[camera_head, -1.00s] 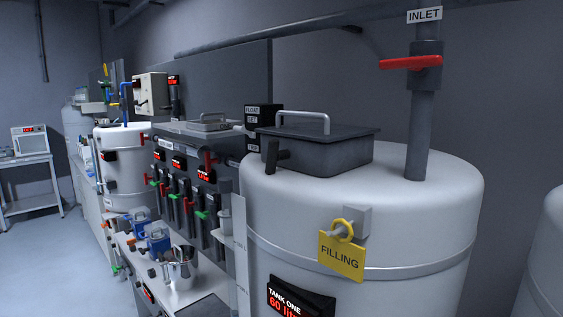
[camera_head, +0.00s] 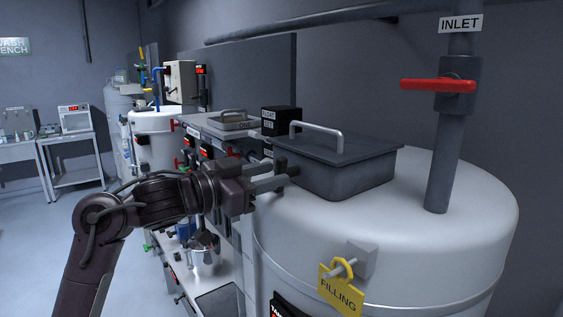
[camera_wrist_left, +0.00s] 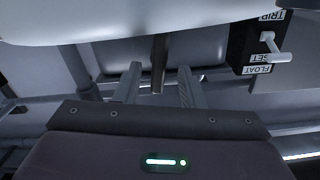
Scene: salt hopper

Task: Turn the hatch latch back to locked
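The dark hatch (camera_head: 345,172) with a pale bar handle (camera_head: 318,135) sits shut on top of the white tank (camera_head: 450,245). Its latch (camera_head: 280,161) is a short dark lever at the hatch's left end, partly hidden by my fingers. In the left wrist view the latch (camera_wrist_left: 158,60) is a dark upright bar between my two fingers, with a gap on each side. My left gripper (camera_head: 285,177) is open at the latch; its fingertips also show in the wrist view (camera_wrist_left: 160,72). My right gripper is not in view.
A yellow FILLING tag (camera_head: 340,292) hangs on the tank's front. A black labelled switch box (camera_head: 281,121) is just behind the latch. Beyond are a panel and shelf with valves.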

